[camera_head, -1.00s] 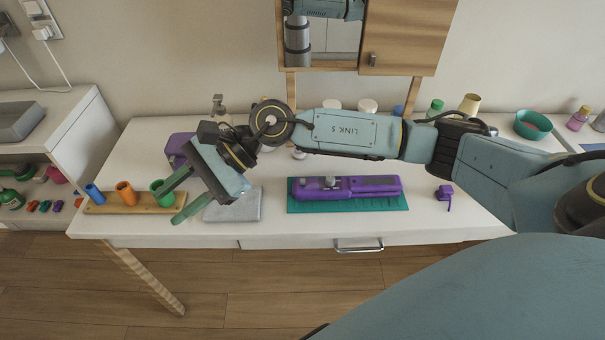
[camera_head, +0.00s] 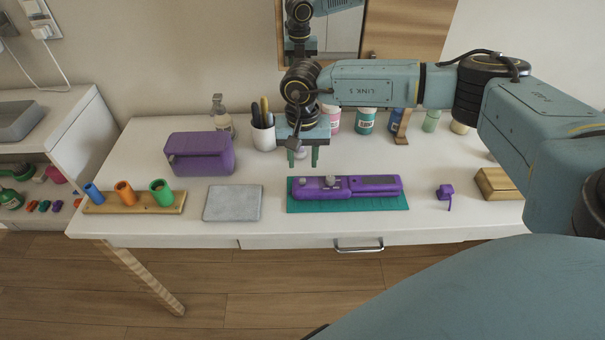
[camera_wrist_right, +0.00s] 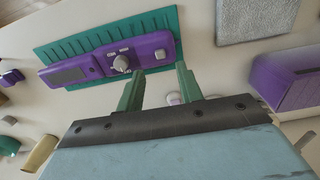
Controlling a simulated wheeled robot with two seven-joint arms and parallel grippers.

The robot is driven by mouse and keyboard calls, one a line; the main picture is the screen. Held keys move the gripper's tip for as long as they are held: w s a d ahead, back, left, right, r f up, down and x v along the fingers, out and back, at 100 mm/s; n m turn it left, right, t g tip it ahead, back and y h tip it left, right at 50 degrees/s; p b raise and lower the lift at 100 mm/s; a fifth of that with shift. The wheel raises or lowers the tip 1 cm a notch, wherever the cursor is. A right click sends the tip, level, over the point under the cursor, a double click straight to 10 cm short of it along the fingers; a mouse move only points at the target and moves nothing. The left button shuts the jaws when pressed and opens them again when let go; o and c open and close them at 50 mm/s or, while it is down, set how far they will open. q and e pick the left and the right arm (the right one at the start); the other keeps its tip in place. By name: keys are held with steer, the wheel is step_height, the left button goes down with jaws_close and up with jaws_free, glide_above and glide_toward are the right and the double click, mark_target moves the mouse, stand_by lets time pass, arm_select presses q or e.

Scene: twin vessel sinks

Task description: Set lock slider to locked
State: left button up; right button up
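A purple device (camera_head: 375,188) lies on a ribbed teal mat (camera_head: 400,205) near the table's front. It has a grey knob (camera_head: 330,183), with small markings around it, and a dark panel on its right part. In the right wrist view the knob (camera_wrist_right: 121,63) shows, with a small grey part (camera_wrist_right: 160,54) beside it that may be the lock slider; its setting cannot be read. My right gripper (camera_head: 303,160) points down, open and empty, above and behind the device's left end. Its green fingers (camera_wrist_right: 160,82) are apart and clear of the device. My left gripper is out of view.
A grey slab (camera_head: 233,203), a purple box (camera_head: 200,155) and a wooden rack (camera_head: 135,205) with coloured tubes are to the left. A pen cup (camera_head: 263,135) and jars stand behind. A small purple piece (camera_head: 445,192) and wooden block (camera_head: 497,184) are to the right.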

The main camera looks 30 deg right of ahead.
mark_target(303, 180)
step_height(303, 180, down, 6)
steer(key=shift+r, duration=0.15)
jaws_close()
stand_by(0.3)
